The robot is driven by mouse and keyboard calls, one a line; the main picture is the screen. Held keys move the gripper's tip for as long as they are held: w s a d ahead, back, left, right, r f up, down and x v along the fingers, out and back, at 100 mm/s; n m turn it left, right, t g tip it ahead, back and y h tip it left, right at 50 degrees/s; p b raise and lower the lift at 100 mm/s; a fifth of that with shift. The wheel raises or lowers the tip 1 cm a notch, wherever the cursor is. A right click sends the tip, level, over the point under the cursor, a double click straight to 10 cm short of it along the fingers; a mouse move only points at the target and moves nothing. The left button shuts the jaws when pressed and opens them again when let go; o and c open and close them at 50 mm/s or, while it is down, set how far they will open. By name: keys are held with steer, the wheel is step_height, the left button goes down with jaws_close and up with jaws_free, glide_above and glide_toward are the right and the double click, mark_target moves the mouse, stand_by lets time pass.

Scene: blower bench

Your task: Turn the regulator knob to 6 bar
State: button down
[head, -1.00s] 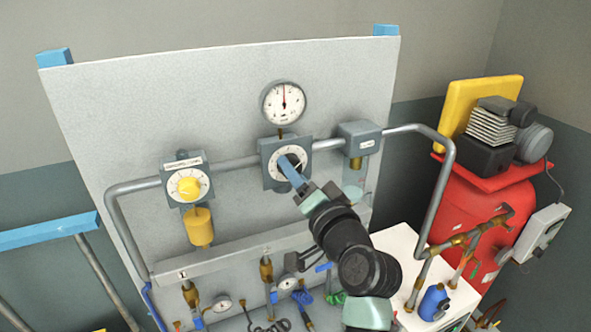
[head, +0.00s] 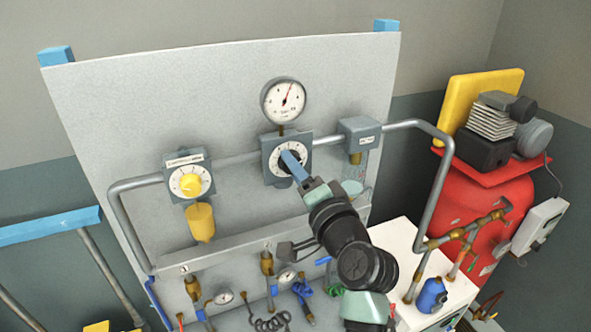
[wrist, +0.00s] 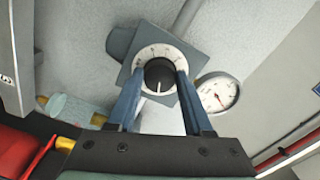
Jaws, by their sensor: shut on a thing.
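The regulator knob (wrist: 159,75) is black with a white pointer line and sits on a white scaled dial in a grey square housing (head: 270,173). My gripper (head: 289,160) has its blue fingers at this knob in the head view. In the wrist view the two fingers (wrist: 157,82) lie on either side of the knob, shut on it. The fingers hide part of the dial in the head view. The pressure gauge (head: 284,100) is round and white, above the regulator; its red needle points up and slightly right. The scale numbers are too small to read.
A second dial with a yellow knob (head: 188,185) and a yellow bowl (head: 201,223) is on the panel to the left. A grey box (head: 360,138) is to the right on the pipe. A red tank (head: 486,205) with a compressor stands at far right. Hoses hang below.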

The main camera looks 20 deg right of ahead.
steer(key=shift+c, duration=1.6)
jaws_free()
steer(key=s+b, duration=0.4)
steer(key=s, duration=0.9)
steer(key=shift+d+b, duration=0.25)
steer(key=shift+b, duration=0.05)
